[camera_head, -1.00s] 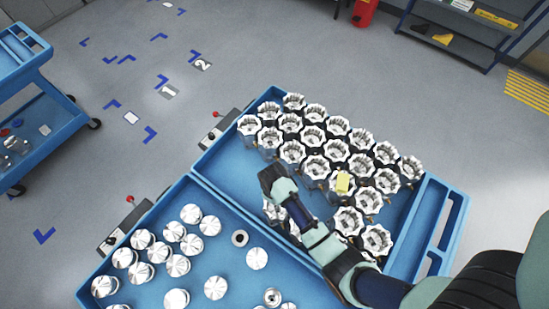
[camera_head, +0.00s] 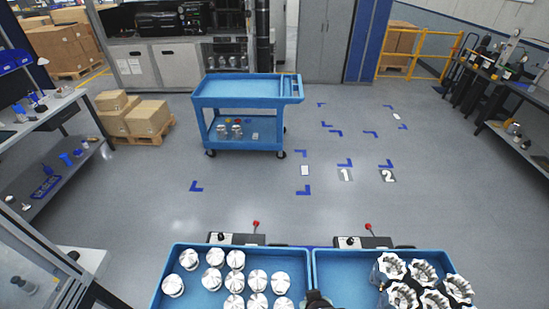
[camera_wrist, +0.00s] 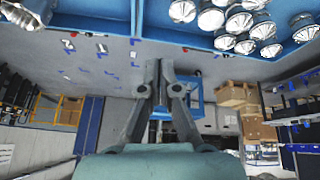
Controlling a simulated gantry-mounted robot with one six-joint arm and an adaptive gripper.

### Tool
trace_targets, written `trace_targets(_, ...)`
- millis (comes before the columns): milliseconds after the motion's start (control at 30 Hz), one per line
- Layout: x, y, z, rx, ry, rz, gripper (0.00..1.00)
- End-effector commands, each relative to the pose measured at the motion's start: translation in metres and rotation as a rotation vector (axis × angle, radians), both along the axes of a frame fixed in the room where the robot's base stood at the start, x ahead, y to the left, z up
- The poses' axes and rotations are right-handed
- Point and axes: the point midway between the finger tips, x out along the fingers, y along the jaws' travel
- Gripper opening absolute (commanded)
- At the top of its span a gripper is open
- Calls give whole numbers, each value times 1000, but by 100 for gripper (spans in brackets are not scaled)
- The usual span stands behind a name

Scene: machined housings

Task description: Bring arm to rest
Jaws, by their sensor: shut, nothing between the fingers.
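My gripper (camera_wrist: 160,68) shows in the wrist view with its two grey fingers drawn together and nothing between them. The floor and the blue trolley lie behind it in that picture. In the head view only a small dark part of my arm shows at the bottom edge, between the two blue trays; the rest is out of the picture. The left tray (camera_head: 165,290) holds several round silver parts (camera_head: 257,280). The right tray (camera_head: 335,270) holds several crown-shaped metal housings (camera_head: 424,272) on its right side.
A blue trolley (camera_head: 250,90) stands on the floor beyond, with a few parts on its lower shelf. Workbenches stand at left (camera_head: 75,125) and right (camera_head: 515,125). Cardboard boxes (camera_head: 147,117) sit on a pallet.

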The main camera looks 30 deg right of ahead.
Motion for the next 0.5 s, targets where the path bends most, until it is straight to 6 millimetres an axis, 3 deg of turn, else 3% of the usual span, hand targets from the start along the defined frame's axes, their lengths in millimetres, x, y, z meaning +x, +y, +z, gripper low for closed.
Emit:
trace_targets(33, 22, 25, 37, -32, -75, 58, 0)
trace_targets(133, 54, 80, 103, -74, -232, 163, 0)
trace_targets(300, 72, 171, 202, -85, -483, 318, 0)
trace_targets(400, 68, 207, 239, -74, -581, 375, 0)
trace_targets(500, 64, 225, 257, -63, -633, 404, 0)
